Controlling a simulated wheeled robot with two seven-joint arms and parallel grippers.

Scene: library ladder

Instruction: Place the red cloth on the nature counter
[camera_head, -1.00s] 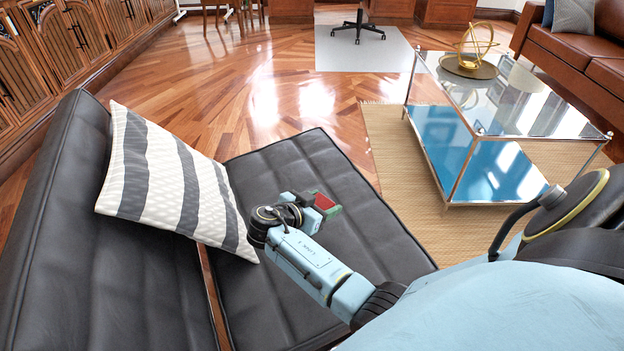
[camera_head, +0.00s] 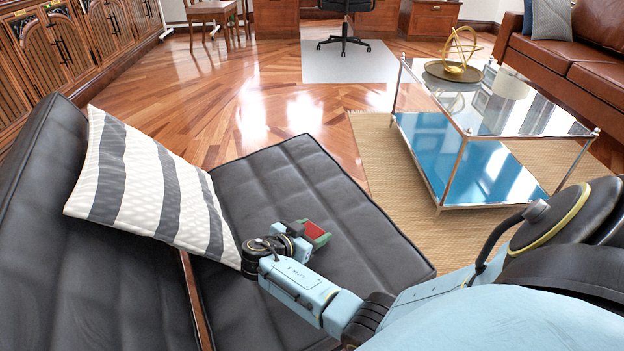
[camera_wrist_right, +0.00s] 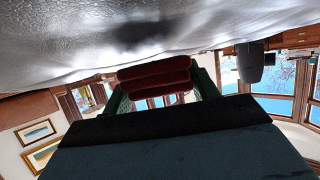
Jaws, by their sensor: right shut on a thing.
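The red cloth (camera_head: 316,230) is a small folded red piece held in my right gripper (camera_head: 306,235). In the right wrist view the cloth (camera_wrist_right: 154,76) shows as stacked dark red folds between the green fingers of the right gripper (camera_wrist_right: 160,90), which is shut on it. The gripper is above the black seat (camera_head: 330,200) in the head view, at the right of the striped pillow. I cannot make out which surface is the nature counter. My left gripper is not in view.
A striped pillow (camera_head: 150,185) leans on the black backrest close to my right wrist. A glass table (camera_head: 500,110) with a gold ornament (camera_head: 455,62) stands at the right. Wooden cabinets (camera_head: 55,45) line the left wall. Open wood floor (camera_head: 215,110) lies beyond the seat.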

